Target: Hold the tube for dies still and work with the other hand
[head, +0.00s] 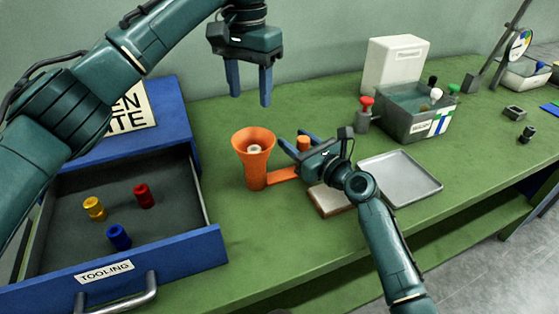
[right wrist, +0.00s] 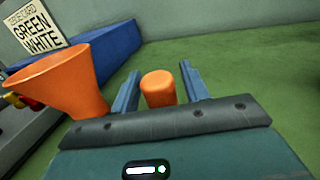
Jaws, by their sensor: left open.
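The orange tube (head: 257,172) stands upright on the green bench, with a flared mouth and a small pale object inside it. A bar runs from its foot to an orange post (head: 303,143). In the right wrist view the flared tube (right wrist: 62,82) is at left and the post (right wrist: 158,90) stands between my right fingers, with gaps on both sides. My right gripper (head: 292,139) is open around the post. My left gripper (head: 250,100) is open and empty, pointing down above and behind the tube. Yellow (head: 94,208), red (head: 144,196) and blue (head: 119,237) dies are in the open drawer.
The drawer (head: 212,243) labelled TOOLING juts out at left; a card (head: 135,107) reading GREEN WHITE leans above it. A metal tray (head: 400,180) and a brown-edged block (head: 330,200) are at right. Behind are a grey bin (head: 405,120), a red-topped item (head: 365,113) and a white box (head: 394,65).

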